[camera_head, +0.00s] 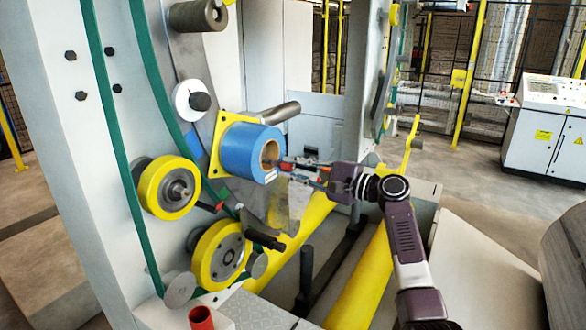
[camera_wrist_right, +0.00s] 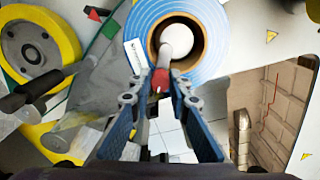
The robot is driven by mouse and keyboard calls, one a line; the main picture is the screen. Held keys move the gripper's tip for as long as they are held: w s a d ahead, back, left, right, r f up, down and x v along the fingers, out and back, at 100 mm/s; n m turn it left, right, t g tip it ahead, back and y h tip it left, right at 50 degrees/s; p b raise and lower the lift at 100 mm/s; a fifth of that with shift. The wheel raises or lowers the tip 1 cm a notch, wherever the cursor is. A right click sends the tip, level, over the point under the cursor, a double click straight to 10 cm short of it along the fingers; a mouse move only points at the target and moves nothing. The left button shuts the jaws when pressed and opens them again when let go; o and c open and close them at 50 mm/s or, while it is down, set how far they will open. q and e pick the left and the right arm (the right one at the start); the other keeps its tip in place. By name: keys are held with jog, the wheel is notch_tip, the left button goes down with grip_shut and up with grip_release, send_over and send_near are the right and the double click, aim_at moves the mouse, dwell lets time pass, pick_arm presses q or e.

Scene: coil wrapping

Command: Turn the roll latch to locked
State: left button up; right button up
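The blue roll (camera_head: 248,150) sits on its spindle against a yellow square plate (camera_head: 216,135). It also shows in the right wrist view (camera_wrist_right: 207,22), with a brown core and a white spindle end (camera_wrist_right: 176,41). The roll latch, a short grey lever with a red tip (camera_wrist_right: 160,80), stands out below the spindle end; its red tip also shows in the head view (camera_head: 287,166). My right gripper (camera_head: 297,170) is in front of the roll. In the wrist view its fingers (camera_wrist_right: 158,92) are apart, one on each side of the red tip, with no clear contact. My left gripper is not in view.
Yellow-rimmed wheels (camera_head: 168,187) and a green belt (camera_head: 150,75) are on the machine frame left of the roll. A black-handled lever (camera_head: 264,240) sticks out below. A red cup-like part (camera_head: 201,318) is at the bottom. A control cabinet (camera_head: 545,125) stands far right.

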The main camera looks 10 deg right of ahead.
jog(key=o, duration=0.4)
jog(key=shift+f, duration=0.15)
jog(key=v, duration=1.2)
